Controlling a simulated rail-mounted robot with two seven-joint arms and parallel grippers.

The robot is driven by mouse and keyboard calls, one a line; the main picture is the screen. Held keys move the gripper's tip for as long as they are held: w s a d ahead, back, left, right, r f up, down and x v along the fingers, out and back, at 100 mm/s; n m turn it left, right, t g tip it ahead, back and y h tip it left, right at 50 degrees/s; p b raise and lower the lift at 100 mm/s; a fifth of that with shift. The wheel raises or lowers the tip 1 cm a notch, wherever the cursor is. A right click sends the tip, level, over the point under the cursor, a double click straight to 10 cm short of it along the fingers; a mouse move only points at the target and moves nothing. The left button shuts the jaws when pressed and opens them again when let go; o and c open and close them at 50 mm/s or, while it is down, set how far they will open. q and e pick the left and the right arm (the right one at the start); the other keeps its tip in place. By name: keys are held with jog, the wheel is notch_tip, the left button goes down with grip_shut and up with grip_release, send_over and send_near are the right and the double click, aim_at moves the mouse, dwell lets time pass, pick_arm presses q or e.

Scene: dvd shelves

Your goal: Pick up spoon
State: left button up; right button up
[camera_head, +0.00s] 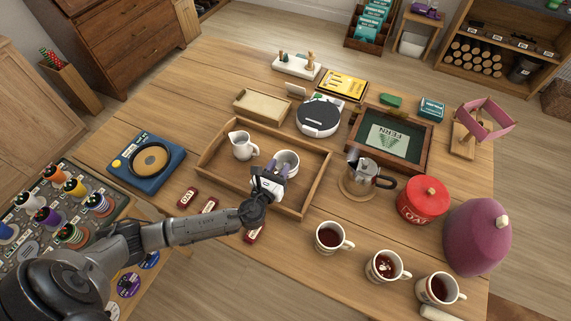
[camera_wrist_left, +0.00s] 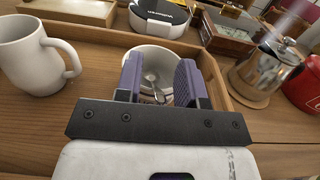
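A metal spoon (camera_wrist_left: 158,96) shows inside a white cup or bowl (camera_wrist_left: 158,58) in the left wrist view, between my fingers; its full length is hidden. In the head view the white cup (camera_head: 287,159) stands in the wooden tray (camera_head: 312,192), and I cannot make out the spoon there. My left gripper (camera_head: 270,171) is at the near side of the cup. In the left wrist view its two purple fingers (camera_wrist_left: 160,82) are apart with nothing gripped. I cannot tell whether they touch the cup. My right gripper is not in view.
A white pitcher (camera_head: 242,145) stands left of the cup in the tray. A moka pot (camera_head: 365,177) and a red canister (camera_head: 423,199) are to the right. Several filled mugs, including one dark drink (camera_head: 330,237), line the near right side. Small red packets (camera_head: 188,197) lie at the near left.

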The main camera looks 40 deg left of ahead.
pick_arm(q)
grip_shut()
dwell(0.3)
